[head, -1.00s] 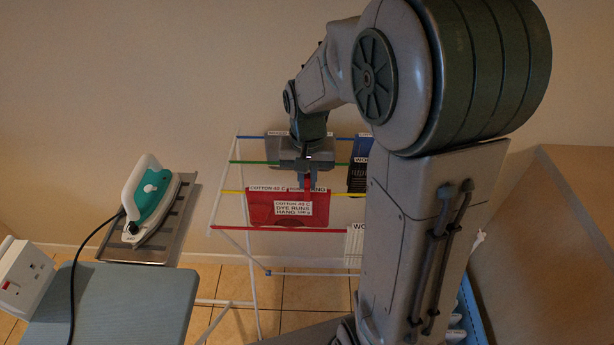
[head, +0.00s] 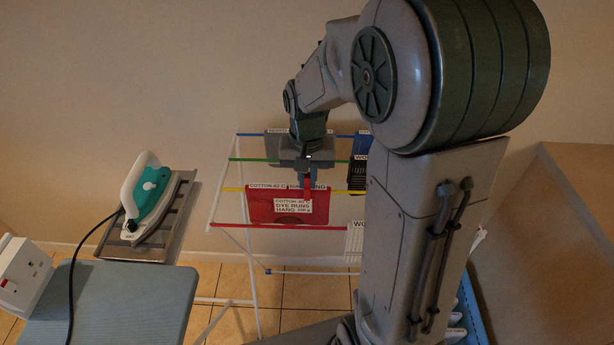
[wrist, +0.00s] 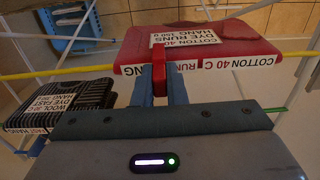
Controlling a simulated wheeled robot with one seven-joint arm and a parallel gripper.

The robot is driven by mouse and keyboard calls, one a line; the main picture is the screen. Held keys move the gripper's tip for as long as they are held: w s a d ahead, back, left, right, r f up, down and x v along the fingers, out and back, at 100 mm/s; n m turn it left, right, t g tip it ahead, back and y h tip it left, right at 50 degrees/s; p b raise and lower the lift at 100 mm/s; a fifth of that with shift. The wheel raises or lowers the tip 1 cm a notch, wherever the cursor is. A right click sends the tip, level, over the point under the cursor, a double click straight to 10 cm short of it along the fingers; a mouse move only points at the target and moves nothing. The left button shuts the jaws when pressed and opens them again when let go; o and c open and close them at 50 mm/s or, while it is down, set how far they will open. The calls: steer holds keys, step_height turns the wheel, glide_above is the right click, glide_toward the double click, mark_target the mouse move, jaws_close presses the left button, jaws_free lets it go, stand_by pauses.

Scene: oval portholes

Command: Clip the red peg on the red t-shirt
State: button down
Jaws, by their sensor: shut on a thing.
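The red t-shirt (head: 262,208) hangs folded over the yellow line of the drying rack, with white care labels. It also shows in the wrist view (wrist: 212,35). My gripper (head: 308,184) is above the shirt's right part in the head view. In the wrist view my gripper (wrist: 160,92) is shut on the red peg (wrist: 158,68), which stands between the fingertips. The peg overlaps the shirt's top fold at the yellow line. I cannot tell whether its jaws straddle the cloth. The peg also shows in the head view (head: 307,190).
A dark striped wool garment (wrist: 68,100) hangs nearby on the rack. A blue basket (wrist: 70,28) is on the floor. The ironing board (head: 130,300) with an iron (head: 147,197) stands at left, apart from the rack. My arm hides the rack's right side.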

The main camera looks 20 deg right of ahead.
mark_target(307, 176)
steer(key=c, duration=1.4)
jaws_free()
step_height(307, 176, up, 14)
steer(key=s+f+n+t, duration=0.1)
steer(key=s+f, duration=0.1)
steer(key=s, duration=0.2)
steer(key=s+f+n+t, duration=0.1)
steer(key=s+f, duration=0.1)
steer(key=s, duration=0.3)
steer(key=s+f+n+t, duration=0.1)
steer(key=s+f, duration=0.1)
steer(key=s, duration=0.3)
steer(key=shift+s+a+f+n, duration=0.1)
steer(key=shift+s+f+n, duration=0.1)
steer(key=shift+n, duration=0.1)
